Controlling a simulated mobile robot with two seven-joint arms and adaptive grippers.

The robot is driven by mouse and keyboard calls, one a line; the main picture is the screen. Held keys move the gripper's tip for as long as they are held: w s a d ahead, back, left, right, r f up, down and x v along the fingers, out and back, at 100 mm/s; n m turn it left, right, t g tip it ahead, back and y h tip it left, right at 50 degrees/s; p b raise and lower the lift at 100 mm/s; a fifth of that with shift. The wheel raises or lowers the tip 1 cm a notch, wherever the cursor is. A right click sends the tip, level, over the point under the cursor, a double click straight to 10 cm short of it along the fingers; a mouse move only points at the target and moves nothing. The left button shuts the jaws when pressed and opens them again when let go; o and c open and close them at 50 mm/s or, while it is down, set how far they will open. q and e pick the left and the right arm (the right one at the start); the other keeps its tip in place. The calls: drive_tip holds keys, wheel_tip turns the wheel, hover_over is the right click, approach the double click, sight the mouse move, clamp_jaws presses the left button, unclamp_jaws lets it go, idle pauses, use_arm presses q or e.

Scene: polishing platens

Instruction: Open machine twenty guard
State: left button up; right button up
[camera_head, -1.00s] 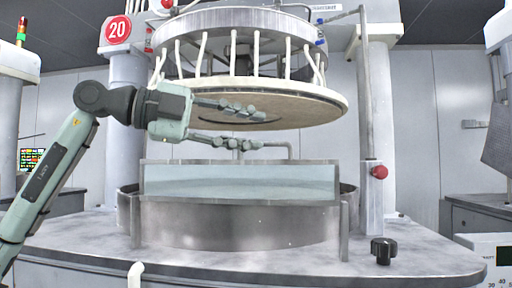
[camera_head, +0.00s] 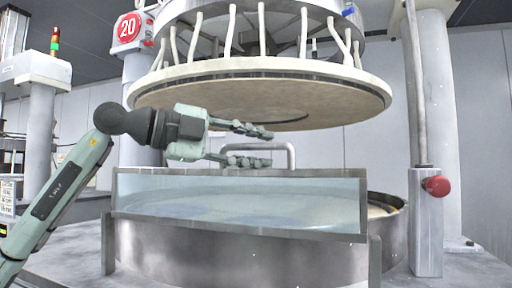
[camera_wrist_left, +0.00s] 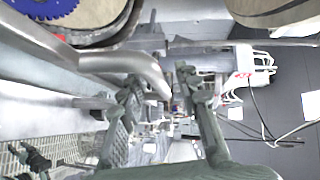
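The machine with the red 20 sign (camera_head: 127,27) fills the middle of the head view. Its guard (camera_head: 240,203) is a clear panel in a metal frame, standing upright along the front of the round basin. A grey bent-bar handle (camera_head: 291,153) rises from its top edge. My left gripper (camera_head: 270,147) is open, its fingers level and pointing right at the handle, one above the other. In the left wrist view the handle (camera_wrist_left: 148,72) shows large, its bend near the gap between the open fingertips (camera_wrist_left: 160,82). I cannot tell whether they touch it. My right gripper is out of view.
The round upper platen (camera_head: 270,85) with its white hoses hangs just above my left gripper. A post with a red button (camera_head: 436,186) stands right of the basin. The basin (camera_head: 240,250) lies below and behind the guard. A blue toothed disc (camera_wrist_left: 45,8) shows in the wrist view.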

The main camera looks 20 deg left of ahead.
use_arm(q)
drive_tip(key=shift+s, duration=0.15)
drive_tip(key=shift+c, duration=0.3)
clamp_jaws()
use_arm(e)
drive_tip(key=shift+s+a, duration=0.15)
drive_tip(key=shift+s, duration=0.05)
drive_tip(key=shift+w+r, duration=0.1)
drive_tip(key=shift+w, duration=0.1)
